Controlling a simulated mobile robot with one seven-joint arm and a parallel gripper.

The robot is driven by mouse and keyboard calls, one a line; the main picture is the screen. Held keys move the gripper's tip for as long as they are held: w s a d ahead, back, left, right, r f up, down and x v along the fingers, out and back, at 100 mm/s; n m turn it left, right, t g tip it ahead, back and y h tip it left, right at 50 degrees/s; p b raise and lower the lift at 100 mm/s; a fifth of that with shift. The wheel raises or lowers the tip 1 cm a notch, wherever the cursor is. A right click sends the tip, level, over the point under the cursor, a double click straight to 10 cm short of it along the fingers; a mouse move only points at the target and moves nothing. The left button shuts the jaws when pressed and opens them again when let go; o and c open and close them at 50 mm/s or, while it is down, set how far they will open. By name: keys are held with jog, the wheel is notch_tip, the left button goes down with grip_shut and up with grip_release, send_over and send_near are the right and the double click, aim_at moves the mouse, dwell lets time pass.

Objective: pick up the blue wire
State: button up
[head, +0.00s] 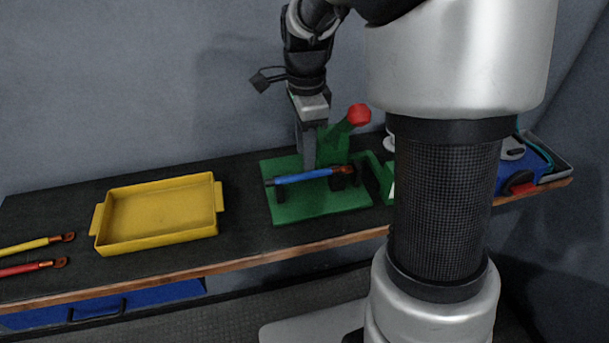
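The blue wire (304,177) has a blue sleeve, a dark left end and a copper lug at its right end. It lies across black supports on a green base plate (305,210), raised a little above the plate. My gripper (310,165) points down right at the wire's middle, with its fingers seeming to reach the wire from behind or above. The fingers look close together, but I cannot tell whether they touch or hold the wire. The far side of the wire is hidden.
A green upright with a red knob (359,115) stands just right of my gripper. An empty yellow tray (160,215) is on the dark bench to the left. A yellow wire (28,245) and a red wire (25,269) lie at the far left. My arm hides part of the bench's right.

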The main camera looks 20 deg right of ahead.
aim_at(311, 175)
jog(key=shift+f, duration=2.8)
jog(key=shift+c, duration=0.4)
jog(key=shift+w, duration=0.1)
grip_shut()
